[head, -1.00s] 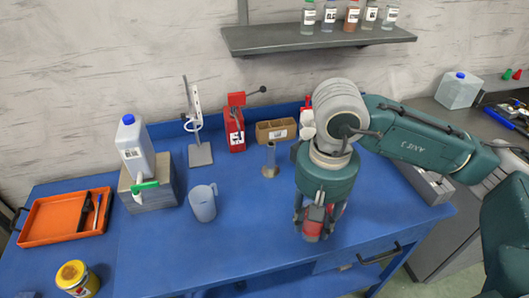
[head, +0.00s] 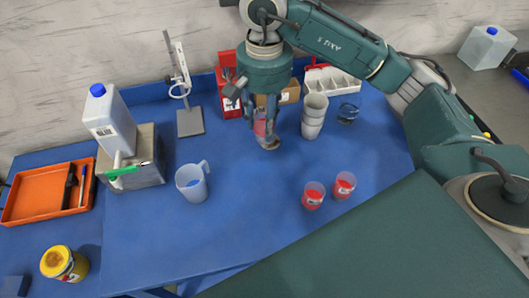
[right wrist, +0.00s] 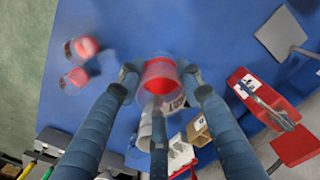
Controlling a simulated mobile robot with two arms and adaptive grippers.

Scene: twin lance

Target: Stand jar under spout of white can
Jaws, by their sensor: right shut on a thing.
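The white can (head: 108,122), with a blue cap, stands on a grey block at the left in the head view. Its spout with a green lever (head: 122,171) points over the block's front side. My right gripper (head: 263,130) is shut on a clear jar with red contents (right wrist: 158,76), held between its fingers in the right wrist view. In the head view the fingers partly hide this jar (head: 261,125). It is well to the right of the spout, around the table's middle. My left gripper is not in view.
A translucent jug (head: 192,182) stands between the can and my right gripper. Two red-filled cups (head: 313,196) (head: 344,185) stand at front right. Stacked cups (head: 314,116), a stand (head: 190,122), an orange tray (head: 48,192) and a yellow tin (head: 64,263) are nearby.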

